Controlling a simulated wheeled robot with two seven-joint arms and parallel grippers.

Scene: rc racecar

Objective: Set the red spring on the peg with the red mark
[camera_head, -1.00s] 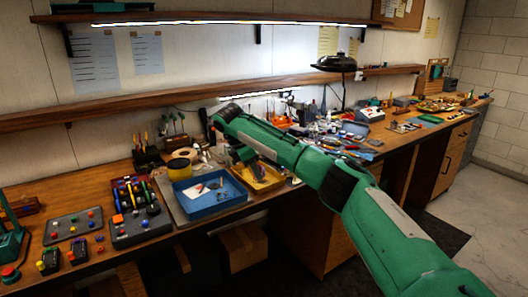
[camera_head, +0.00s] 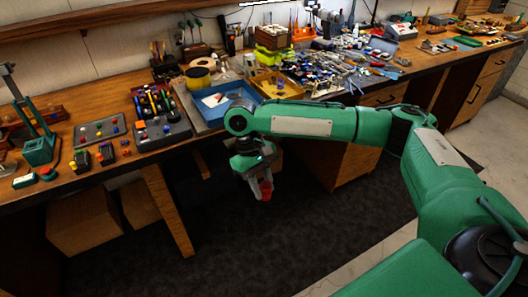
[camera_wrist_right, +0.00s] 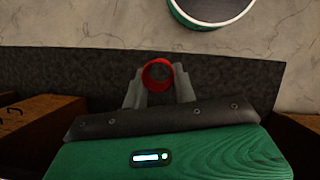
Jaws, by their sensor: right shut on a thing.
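My right gripper (camera_head: 258,183) hangs low in front of the bench, pointing down, with dark floor behind it. It is shut on the red spring (camera_head: 265,190), which shows as a small red piece at the fingertips. In the right wrist view the red spring (camera_wrist_right: 158,61) looks like a red ring between the two grey fingers of the right gripper (camera_wrist_right: 158,80). A grey board with coloured pegs (camera_head: 83,134) lies on the bench at the left. I cannot tell which peg carries a red mark. My left gripper is out of view.
A blue tray (camera_head: 194,112) and a yellow tray (camera_head: 262,79) stand on the bench behind my right arm. A dark holder with coloured tools (camera_head: 178,130) is beside the grey board. Small coloured blocks sit near the bench's front edge. The floor in front is clear.

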